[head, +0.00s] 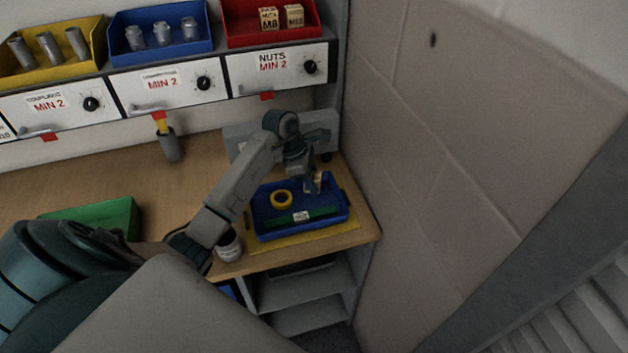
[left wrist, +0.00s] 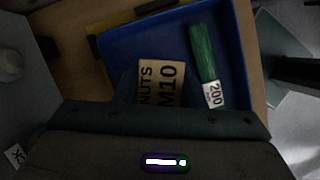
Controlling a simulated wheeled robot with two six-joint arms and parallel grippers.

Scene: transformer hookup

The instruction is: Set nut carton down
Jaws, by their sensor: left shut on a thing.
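The nut carton, a small tan box marked NUTS M10, shows in the left wrist view (left wrist: 160,82) and partly in the head view (head: 313,184). My left gripper (head: 311,178) is shut on it, over the right back part of a blue tray (head: 262,222). The tray also shows in the left wrist view (left wrist: 120,45). I cannot tell whether the carton touches the tray floor. My right gripper is not in view.
The tray holds a yellow tape roll (head: 281,199) and a green strip (head: 322,213) with a white label. It stands on a yellow mat (head: 335,232) near the bench edge. A block wall (head: 450,150) closes the right side.

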